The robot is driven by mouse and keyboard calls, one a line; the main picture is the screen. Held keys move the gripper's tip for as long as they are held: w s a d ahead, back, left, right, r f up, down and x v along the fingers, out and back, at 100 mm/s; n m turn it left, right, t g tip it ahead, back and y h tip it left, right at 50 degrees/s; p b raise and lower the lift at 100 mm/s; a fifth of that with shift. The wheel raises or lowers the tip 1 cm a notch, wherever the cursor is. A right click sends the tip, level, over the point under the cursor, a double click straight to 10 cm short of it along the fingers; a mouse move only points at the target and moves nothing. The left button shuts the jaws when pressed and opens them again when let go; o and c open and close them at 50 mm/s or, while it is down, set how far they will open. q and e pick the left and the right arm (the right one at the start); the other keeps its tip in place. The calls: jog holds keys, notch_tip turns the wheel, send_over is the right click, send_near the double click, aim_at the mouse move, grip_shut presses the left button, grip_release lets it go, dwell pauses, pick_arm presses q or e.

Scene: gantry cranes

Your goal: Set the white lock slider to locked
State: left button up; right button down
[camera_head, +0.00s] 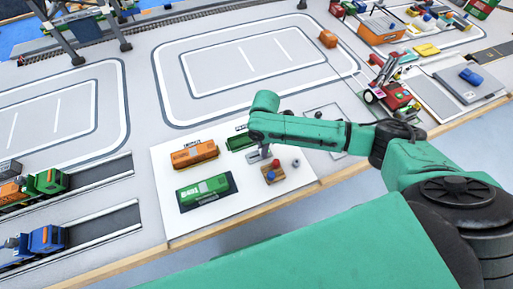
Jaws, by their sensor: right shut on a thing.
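My right gripper (264,153) points down over the white panel (168,162) near the table's front edge. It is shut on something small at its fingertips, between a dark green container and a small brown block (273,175). I cannot make out the held thing, and I cannot pick out the white lock slider; the gripper and forearm cover part of this area. The brown block carries a red knob (276,162) and a blue knob (270,176). My left gripper is out of view.
An orange container (194,153), a bright green container (202,191) and the dark green container (240,142) sit on the panel. A dark knob (296,163) stands right of the gripper. Toy trucks (44,181) stand at left. A red vehicle (396,96) is behind my forearm.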

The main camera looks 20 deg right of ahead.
jog(key=shift+w+d+r, duration=0.1)
jog(key=shift+d, duration=0.05)
jog(key=c, duration=0.7)
grip_release()
notch_tip(320, 180, up, 14)
jog(key=shift+r+b, duration=0.25)
jog(key=shift+b, duration=0.05)
